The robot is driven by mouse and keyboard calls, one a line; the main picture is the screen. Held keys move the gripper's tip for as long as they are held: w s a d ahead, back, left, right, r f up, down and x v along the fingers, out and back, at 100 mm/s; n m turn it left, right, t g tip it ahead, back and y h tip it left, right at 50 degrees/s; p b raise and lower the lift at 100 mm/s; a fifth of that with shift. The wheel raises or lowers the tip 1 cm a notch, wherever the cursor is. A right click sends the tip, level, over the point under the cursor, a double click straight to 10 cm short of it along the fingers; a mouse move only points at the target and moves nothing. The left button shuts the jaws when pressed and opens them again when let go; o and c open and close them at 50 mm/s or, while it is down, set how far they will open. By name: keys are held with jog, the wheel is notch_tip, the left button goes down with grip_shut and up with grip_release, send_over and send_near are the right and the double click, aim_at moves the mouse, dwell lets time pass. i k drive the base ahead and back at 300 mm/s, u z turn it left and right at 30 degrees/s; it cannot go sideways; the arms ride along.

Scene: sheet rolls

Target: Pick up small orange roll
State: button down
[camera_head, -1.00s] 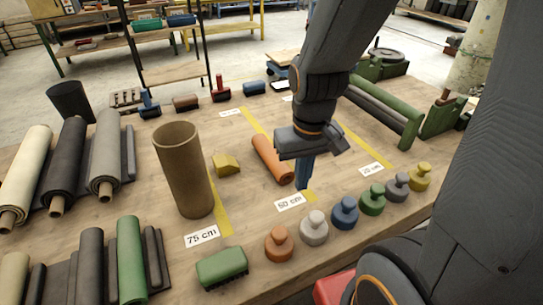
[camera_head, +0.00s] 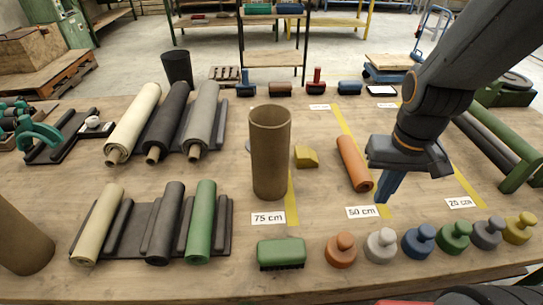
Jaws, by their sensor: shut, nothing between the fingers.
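A tall brown tube (camera_head: 270,155) stands left of the roll, with a yellow block (camera_head: 306,157) between them. Several knobbed weights (camera_head: 381,246) line the front edge, beside a green brush (camera_head: 281,253). Larger rolls (camera_head: 133,122) lie at left. A green rack (camera_head: 500,140) stands at right.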

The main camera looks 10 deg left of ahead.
aim_at(354, 162)
jog(key=z, duration=0.55)
jog(key=k, duration=1)
jog(key=u, duration=0.8)
jog(key=i, duration=0.4)
